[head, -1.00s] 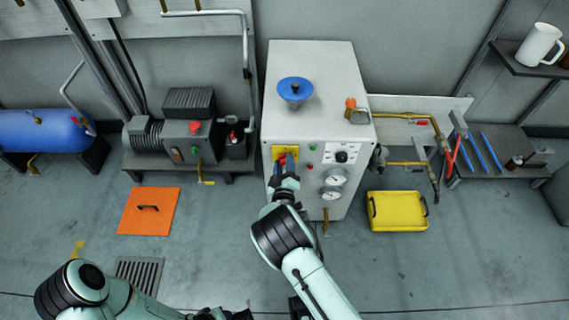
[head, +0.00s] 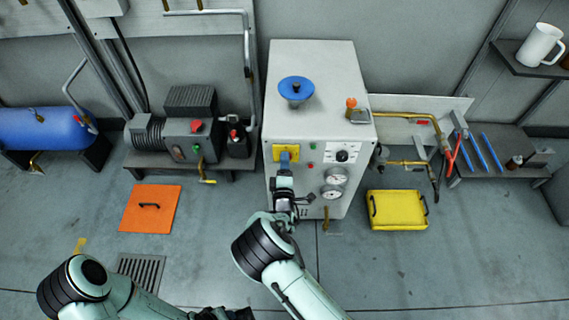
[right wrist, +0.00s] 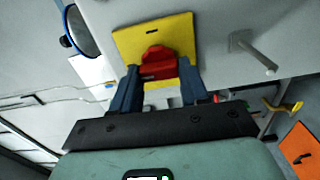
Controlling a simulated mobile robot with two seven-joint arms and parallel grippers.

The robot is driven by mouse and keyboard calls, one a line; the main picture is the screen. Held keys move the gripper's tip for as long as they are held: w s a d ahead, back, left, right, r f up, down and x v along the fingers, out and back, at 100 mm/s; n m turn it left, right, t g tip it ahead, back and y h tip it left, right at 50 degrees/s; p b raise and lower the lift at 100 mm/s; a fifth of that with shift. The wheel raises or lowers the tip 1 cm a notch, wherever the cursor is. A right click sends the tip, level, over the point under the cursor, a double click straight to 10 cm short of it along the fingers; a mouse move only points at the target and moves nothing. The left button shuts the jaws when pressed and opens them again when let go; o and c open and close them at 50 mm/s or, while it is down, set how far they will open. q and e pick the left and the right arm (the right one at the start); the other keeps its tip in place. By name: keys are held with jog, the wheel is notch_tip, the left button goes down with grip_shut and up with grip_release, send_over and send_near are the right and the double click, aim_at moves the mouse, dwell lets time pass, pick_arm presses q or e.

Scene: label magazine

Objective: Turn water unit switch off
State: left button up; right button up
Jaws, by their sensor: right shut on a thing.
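The water unit is a pale grey cabinet (head: 318,85) standing against the back wall. On its front is a red switch on a yellow plate (head: 279,152); the switch is hidden behind my fingers in the head view. In the right wrist view the red switch (right wrist: 158,64) sits on the yellow plate (right wrist: 175,32), between my blue-grey fingers. My right gripper (head: 286,158) is shut on it; it also shows in the right wrist view (right wrist: 160,78). My left arm is low at the left of the head view, and its dark gripper (head: 226,314) is cut by the bottom edge.
Beside the switch are small buttons, a black knob (head: 341,156) and gauges (head: 337,175). A pump (head: 188,130) stands left and a yellow tray (head: 397,210) lies right. An orange plate (head: 150,208) lies on the floor.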

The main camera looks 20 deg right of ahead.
jog(key=shift+f+n, duration=0.1)
jog(key=shift+n, duration=0.2)
jog(key=o, duration=1.1)
jog(key=shift+c, duration=0.2)
pick_arm(q)
jog(key=shift+g, duration=0.6)
jog(key=s+r+p, duration=0.1)
jog(key=s+d+r+p, duration=0.1)
jog(key=s, duration=0.1)
jog(key=shift+d+r, duration=0.2)
jog(key=shift+r, duration=0.05)
pick_arm(e)
jog(key=v, duration=1.3)
jog(key=shift+s, duration=0.25)
